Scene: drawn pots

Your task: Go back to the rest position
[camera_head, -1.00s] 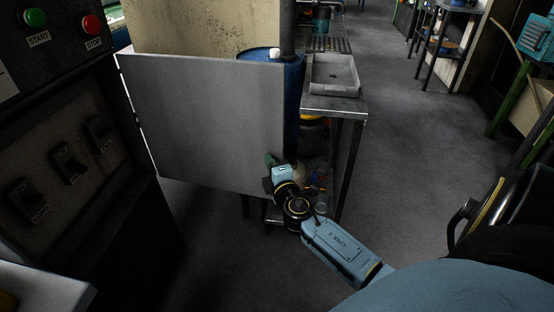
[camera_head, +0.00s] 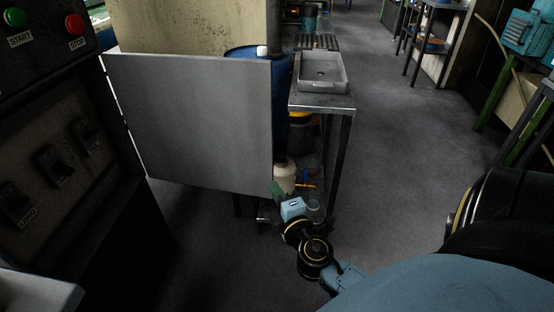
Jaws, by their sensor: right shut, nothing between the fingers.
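My right gripper (camera_head: 277,189) shows at the lower middle of the head view, at the end of my blue and black right arm. It is shut with nothing seen in it. It is just in front of the lower shelf of the metal sink table, near a pale round bottle (camera_head: 285,176); I cannot tell if they touch. My left gripper is not in view.
The metal table with a grey sink (camera_head: 322,72) stands beside a large grey panel (camera_head: 195,120) and a blue barrel (camera_head: 284,75). A dark control cabinet (camera_head: 60,160) with switches fills the left. Clear floor (camera_head: 400,150) lies to the right.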

